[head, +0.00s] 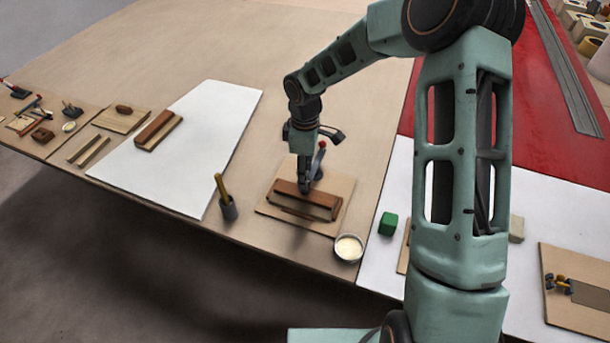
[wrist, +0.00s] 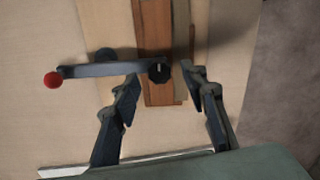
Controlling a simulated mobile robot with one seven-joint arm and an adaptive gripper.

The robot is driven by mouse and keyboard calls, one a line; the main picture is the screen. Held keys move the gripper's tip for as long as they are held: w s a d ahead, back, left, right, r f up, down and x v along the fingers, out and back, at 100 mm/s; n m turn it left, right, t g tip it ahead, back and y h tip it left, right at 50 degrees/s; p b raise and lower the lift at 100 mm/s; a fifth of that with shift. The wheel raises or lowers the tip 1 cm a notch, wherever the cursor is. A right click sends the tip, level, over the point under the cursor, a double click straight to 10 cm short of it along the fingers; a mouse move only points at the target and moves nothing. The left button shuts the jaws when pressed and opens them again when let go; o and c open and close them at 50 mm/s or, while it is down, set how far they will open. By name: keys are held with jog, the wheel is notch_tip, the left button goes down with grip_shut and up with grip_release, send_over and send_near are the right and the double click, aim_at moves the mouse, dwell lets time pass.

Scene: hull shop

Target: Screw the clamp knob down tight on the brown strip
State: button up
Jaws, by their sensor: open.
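The brown strip (head: 322,205) lies on a light wooden board (head: 340,222) on the table. In the wrist view the brown strip (wrist: 155,30) runs up and down beside a paler strip. A grey clamp bar (wrist: 105,70) crosses to it, with a red ball (wrist: 53,79) at its left end. The dark clamp knob (wrist: 158,73) sits at the bar's right end, over the strip. My gripper (wrist: 163,80) is open, with one finger on each side of the knob; I cannot tell whether they touch it. In the head view my gripper (head: 305,186) points down over the strip and hides the knob.
A dark pot with a yellow-handled tool (head: 228,208) stands left of the board. A round pale tub (head: 348,247) and a green block (head: 388,223) stand at the near right. A white sheet (head: 215,115) with another wooden piece lies to the left.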

jog(key=shift+f, duration=1.05)
grip_shut()
